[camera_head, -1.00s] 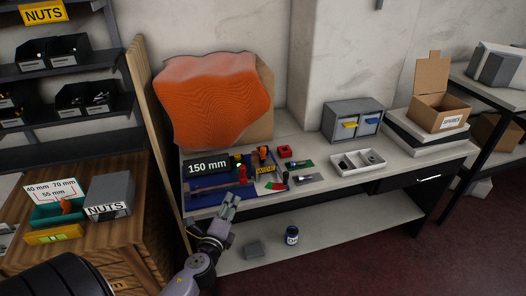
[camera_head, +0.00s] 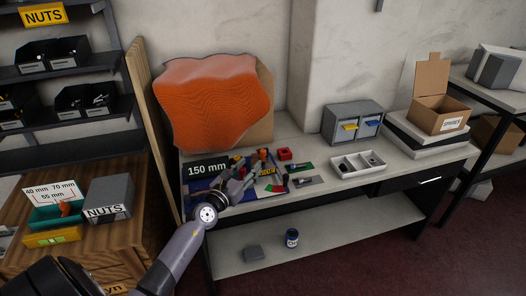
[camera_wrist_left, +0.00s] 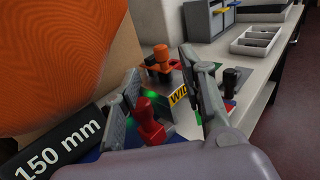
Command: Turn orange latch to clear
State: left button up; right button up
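The orange latch (camera_head: 262,154) stands on the vacuum grid table; in the left wrist view its orange knob (camera_wrist_left: 161,55) is upright on a dark base. My left gripper (camera_head: 245,175) is over the table, in front of the latch. In the left wrist view my left gripper (camera_wrist_left: 160,72) has its two fingers spread apart, with the latch seen beyond and between the tips. A red handle (camera_wrist_left: 150,124) shows between the fingers, nearer the palm; I cannot tell whether a finger touches it. My right gripper is not in view.
A 150 mm sign (camera_head: 207,169) stands left of the gripper. A yellow label block (camera_wrist_left: 179,95) and a black knob (camera_wrist_left: 231,78) sit close to the right finger. An orange rippled sheet (camera_head: 212,100) rises behind. A divided white tray (camera_head: 357,164) lies to the right.

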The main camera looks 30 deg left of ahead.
aim_at(261, 152)
pick_arm(q)
jog(key=w, duration=0.3)
jog(key=w+b, duration=0.1)
jog(key=w, duration=0.2)
jog(key=w+b, duration=0.1)
jog(key=w, duration=0.2)
jog(key=shift+w+a, duration=0.4)
jog(key=shift+c, duration=0.4)
grip_shut()
